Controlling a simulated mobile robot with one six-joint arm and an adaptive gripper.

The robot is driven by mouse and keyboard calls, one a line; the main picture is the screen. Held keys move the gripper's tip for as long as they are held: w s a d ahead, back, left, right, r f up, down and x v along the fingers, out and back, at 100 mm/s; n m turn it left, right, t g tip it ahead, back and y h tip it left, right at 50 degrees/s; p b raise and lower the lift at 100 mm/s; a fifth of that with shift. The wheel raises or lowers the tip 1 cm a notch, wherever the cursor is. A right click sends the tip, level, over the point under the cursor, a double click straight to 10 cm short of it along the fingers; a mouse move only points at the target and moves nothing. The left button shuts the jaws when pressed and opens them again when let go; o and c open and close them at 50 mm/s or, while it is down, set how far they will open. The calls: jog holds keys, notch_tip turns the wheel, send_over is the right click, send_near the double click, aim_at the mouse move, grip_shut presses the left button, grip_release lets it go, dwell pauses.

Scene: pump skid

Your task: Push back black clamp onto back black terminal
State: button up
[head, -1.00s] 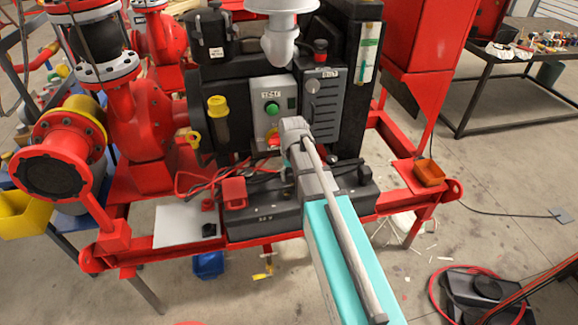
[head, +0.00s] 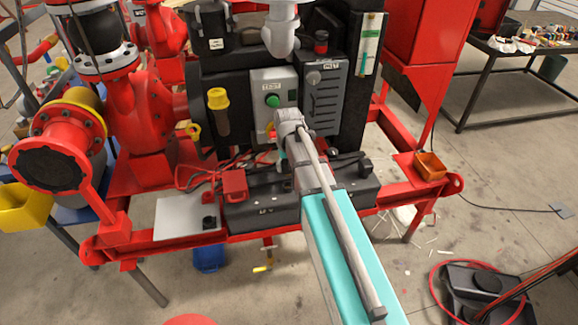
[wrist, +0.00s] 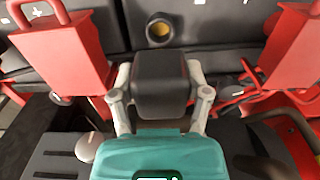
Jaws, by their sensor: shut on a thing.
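My gripper (wrist: 160,70) is shut on the back black clamp (wrist: 161,92), a dark block between its two grey fingers in the wrist view. Ahead of the clamp, higher in that view, a round post with a brass-coloured ring (wrist: 159,30) stands on a black surface; it looks like the back black terminal. A gap shows between the clamp and this post in the picture, but I cannot tell their height difference. In the head view my arm hides the gripper's tips, the clamp and the terminal.
Red blocks with loop handles stand left (wrist: 62,55) and right (wrist: 292,45) of the clamp. Red cables (head: 205,172) lie behind the front black battery (head: 262,208). The control box (head: 275,92) rises close behind. A pale plate (head: 187,217) lies at left.

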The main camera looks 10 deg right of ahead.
aim_at(288, 174)
jog(key=shift+f+b, duration=1.7)
jog(key=shift+f, duration=0.25)
jog(key=shift+f+b, duration=1.7)
dwell(0.7)
jog(key=o, duration=1.4)
jog(key=s+r+p, duration=0.3)
jog(key=s, duration=0.2)
jog(key=s+r+p, duration=0.2)
jog(key=s, duration=0.3)
jog(key=s+r+p, duration=0.3)
jog(key=s, duration=0.2)
jog(key=shift+s+d+r+p, duration=0.15)
jog(key=shift+r+p, duration=0.15)
